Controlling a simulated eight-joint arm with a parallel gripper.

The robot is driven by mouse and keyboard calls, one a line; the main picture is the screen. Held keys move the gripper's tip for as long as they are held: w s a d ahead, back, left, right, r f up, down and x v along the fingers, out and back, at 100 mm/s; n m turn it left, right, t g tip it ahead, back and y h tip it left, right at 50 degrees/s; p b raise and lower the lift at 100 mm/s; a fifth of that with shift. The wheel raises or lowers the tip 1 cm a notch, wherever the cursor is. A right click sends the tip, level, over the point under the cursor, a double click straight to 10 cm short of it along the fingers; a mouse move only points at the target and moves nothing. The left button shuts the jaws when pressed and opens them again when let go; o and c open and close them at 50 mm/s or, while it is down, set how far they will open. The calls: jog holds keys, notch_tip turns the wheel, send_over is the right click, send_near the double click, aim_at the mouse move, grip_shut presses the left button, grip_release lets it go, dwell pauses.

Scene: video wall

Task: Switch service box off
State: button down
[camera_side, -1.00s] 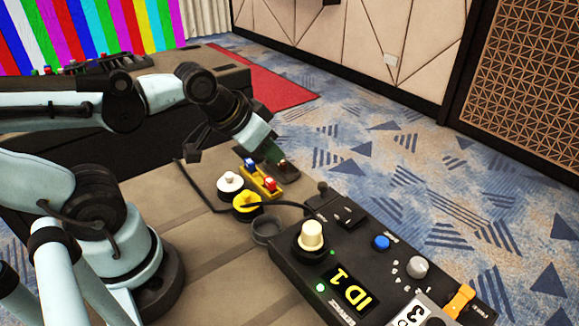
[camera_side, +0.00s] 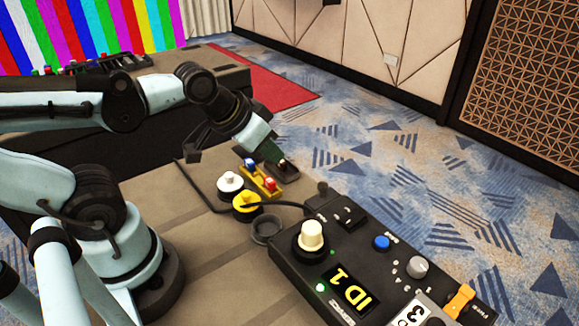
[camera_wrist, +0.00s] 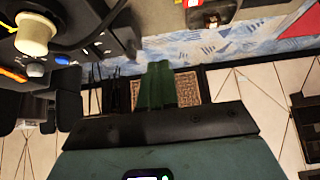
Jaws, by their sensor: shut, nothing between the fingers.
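The black box (camera_side: 345,265) in the right foreground of the side view has a lit yellow "ID 1" display (camera_side: 352,291), a lit green lamp (camera_side: 320,287), a large cream knob (camera_side: 312,236) and a black rocker switch (camera_side: 348,216). The rocker's exact position is too small to read. Part of this box and its cream knob (camera_wrist: 35,34) show at the upper left of the wrist view. My gripper (camera_side: 275,155) is above the far end of the table, beyond the box and apart from it. Its green fingers (camera_wrist: 157,86) are together and empty.
A small dark switch unit (camera_side: 285,172) is just below my fingers.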

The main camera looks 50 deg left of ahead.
notch_tip(320, 180, up, 2)
jog(key=m+t+h, duration=0.3)
jog(key=m+h, duration=0.1)
jog(key=m, duration=1)
send_over(352, 217)
jog(key=s, duration=0.1)
jog(key=shift+s+r, duration=0.2)
jog(key=shift+f, duration=0.1)
jog(key=shift+w+f, duration=0.25)
jog(key=shift+f, duration=1.15)
jog(key=shift+w+f, duration=0.2)
jog(key=shift+f, duration=1.25)
jog(key=shift+w+f, duration=0.25)
jog(key=shift+f, duration=1.15)
jog(key=shift+f, duration=0.15)
jog(key=shift+f, duration=0.25)
